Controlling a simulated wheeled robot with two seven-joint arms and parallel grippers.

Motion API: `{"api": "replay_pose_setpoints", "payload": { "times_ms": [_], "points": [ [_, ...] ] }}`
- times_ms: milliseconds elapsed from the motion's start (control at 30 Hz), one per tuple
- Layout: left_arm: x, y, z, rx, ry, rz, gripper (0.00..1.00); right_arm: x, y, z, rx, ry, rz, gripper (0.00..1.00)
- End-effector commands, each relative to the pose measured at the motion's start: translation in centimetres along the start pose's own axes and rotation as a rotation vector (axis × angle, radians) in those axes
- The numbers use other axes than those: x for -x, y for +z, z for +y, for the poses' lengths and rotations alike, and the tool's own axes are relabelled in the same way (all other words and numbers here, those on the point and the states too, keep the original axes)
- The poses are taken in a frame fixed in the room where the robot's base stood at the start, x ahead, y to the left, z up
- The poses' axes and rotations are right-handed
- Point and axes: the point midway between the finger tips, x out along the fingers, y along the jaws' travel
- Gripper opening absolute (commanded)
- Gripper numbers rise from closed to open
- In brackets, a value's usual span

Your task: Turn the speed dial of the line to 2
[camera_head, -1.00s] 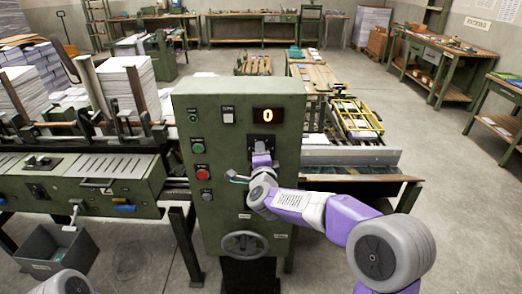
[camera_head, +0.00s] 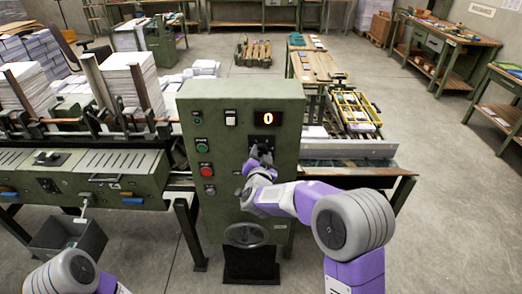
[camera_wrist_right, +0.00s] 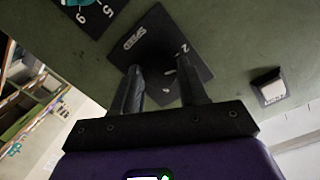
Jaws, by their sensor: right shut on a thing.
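The green control cabinet (camera_head: 215,105) stands in the middle of the head view, with a lit display (camera_head: 268,118) reading 0. Below the display is the dark speed plate (camera_head: 262,141). My right gripper (camera_head: 262,160) is at this plate, shut on the speed dial, which it mostly hides. In the right wrist view the fingers of my right gripper (camera_wrist_right: 160,78) reach to the dark plate (camera_wrist_right: 135,40), marked SPEED, with a 2 near the right finger. The dial's pointer setting cannot be read. Only a link of my left arm shows; its gripper is out of view.
Green (camera_head: 201,145) and red (camera_head: 205,171) buttons sit left of the dial. A handwheel (camera_head: 246,234) is below. A second numbered plate (camera_wrist_right: 85,14) shows in the wrist view. A conveyor (camera_head: 345,148) lies to the right and the feeder (camera_head: 95,178) to the left.

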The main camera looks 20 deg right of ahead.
Motion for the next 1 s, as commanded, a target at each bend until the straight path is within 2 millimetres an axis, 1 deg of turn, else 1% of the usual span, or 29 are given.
{"api": "replay_pose_setpoints", "payload": {
  "times_ms": [33,100,433,700,1000],
  "points": [
    [0.6,0.0,0.2,0.0,0.0,0.0,0.43,0.1,-0.1,-0.2,0.041,0.003,0.001,0.12],
    [0.9,0.0,0.3,0.0,0.0,0.0,0.43,0.0,-0.1,-0.1,0.095,0.008,0.005,0.12],
    [2.1,0.1,0.8,0.0,0.0,0.0,0.43,0.0,0.0,-0.1,0.287,0.023,0.019,0.12],
    [2.4,0.1,0.9,0.0,0.0,0.0,0.43,0.0,0.1,0.0,0.349,0.029,0.025,0.12],
    [2.4,0.1,0.9,0.0,0.0,0.0,0.43,0.0,0.1,0.1,0.359,0.03,0.026,0.12]
  ]
}}
